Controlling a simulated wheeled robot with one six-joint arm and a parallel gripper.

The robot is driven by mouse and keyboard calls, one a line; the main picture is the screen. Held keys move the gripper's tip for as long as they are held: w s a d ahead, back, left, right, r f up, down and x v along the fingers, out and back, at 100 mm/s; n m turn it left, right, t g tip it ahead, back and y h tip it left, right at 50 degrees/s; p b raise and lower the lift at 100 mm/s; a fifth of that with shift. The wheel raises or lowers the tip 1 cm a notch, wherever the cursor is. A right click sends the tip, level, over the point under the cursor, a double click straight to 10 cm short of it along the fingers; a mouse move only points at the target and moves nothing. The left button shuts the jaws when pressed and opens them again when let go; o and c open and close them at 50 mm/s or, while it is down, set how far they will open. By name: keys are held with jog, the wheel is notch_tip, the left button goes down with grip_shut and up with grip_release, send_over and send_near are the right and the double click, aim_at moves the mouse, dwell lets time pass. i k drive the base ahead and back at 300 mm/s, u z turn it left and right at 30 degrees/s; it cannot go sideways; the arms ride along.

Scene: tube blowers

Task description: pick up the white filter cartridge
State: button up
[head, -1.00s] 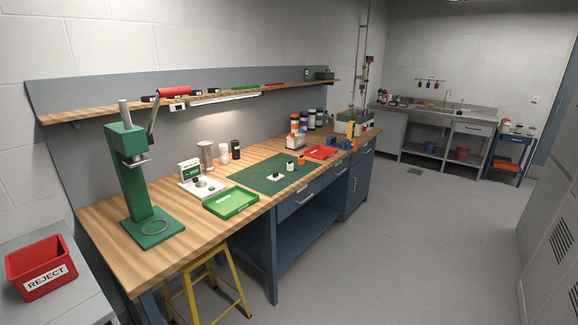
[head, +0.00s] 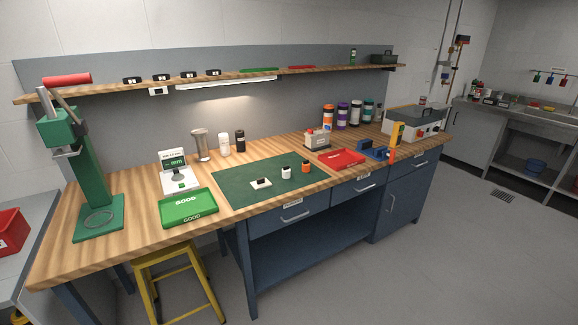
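On the green mat (head: 238,196) of the workbench stands a small white cylinder with a dark top (head: 286,173). A small white block with a dark top (head: 261,183) lies to its left, and a small orange cylinder (head: 306,167) stands to its right. A taller plain white cylinder (head: 224,145) stands behind the mat, between a metal cup (head: 200,146) and a black cylinder (head: 240,141). I cannot tell for sure which white piece is the filter cartridge. My gripper is not in view.
A green press (head: 87,180) stands at the bench's left end, beside a white gauge (head: 176,172) and a green GOOD tray (head: 188,207). A red tray (head: 336,159) lies right of the mat. A yellow stool (head: 176,268) stands before the bench. The floor at front right is clear.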

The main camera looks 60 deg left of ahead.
aim_at(287, 170)
jog(key=u, duration=0.45)
jog(key=i, duration=1.35)
jog(key=u, duration=2.1)
jog(key=i, duration=1.05)
jog(key=u, duration=1.35)
jog(key=i, duration=0.75)
jog(key=u, duration=0.2)
